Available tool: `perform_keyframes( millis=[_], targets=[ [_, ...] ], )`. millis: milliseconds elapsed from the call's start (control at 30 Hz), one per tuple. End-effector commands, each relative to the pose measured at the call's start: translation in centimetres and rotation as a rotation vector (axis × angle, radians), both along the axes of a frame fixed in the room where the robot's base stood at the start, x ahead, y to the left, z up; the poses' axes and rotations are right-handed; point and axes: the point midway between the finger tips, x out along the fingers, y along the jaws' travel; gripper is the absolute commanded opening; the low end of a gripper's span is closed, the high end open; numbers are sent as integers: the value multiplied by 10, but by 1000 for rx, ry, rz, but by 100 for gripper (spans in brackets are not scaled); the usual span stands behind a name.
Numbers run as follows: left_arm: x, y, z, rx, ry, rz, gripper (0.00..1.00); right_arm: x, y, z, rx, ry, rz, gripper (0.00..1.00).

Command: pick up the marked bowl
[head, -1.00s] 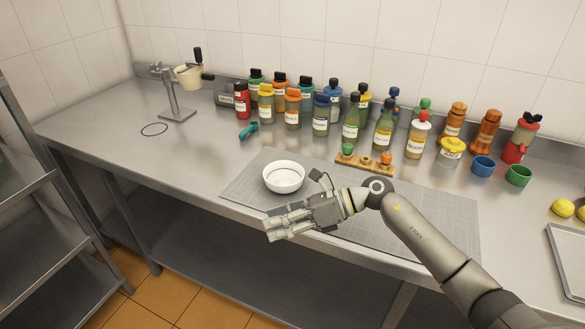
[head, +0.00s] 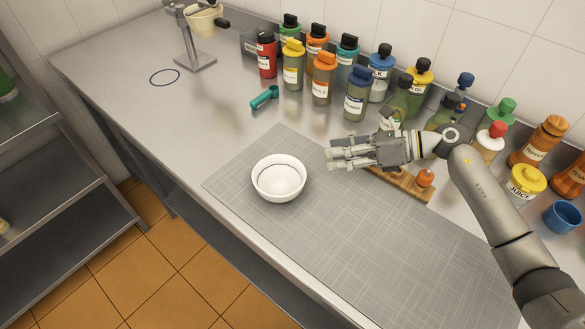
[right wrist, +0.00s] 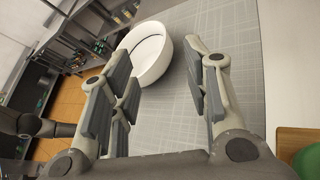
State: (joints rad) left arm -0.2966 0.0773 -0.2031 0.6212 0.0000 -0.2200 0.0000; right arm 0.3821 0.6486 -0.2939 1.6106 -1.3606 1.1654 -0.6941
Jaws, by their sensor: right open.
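The white bowl (head: 279,178), with a thin dark line around its inside, stands upright on the grey gridded mat (head: 400,235). It looks empty. My right gripper (head: 335,153) is to the right of the bowl and slightly farther back, its open fingers pointing left toward it, with a gap between them. In the right wrist view the bowl (right wrist: 148,52) shows ahead, in the space between the spread fingers (right wrist: 165,85). Nothing is in the jaws. My left gripper is not in view.
A wooden rack (head: 402,185) is partly hidden behind my right gripper. Several bottles (head: 325,78) line the back of the counter. A teal tool (head: 264,97) and a blue ring (head: 165,77) lie behind the bowl. The mat in front of the bowl is clear.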

Motion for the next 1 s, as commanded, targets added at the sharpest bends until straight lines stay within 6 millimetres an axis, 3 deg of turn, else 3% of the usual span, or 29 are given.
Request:
perform_keyframes(
  millis=[267, 467, 700, 1000],
  targets=[
    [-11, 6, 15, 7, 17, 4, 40, 10, 39, -12, 4, 2, 2, 44],
    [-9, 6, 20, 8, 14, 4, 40, 14, 50, -17, 2, 0, 1, 44],
    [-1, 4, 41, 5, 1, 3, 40, 20, 77, -26, 4, 4, 2, 44],
    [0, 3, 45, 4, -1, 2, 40, 26, 94, -38, 0, -1, 0, 44]
  ],
)
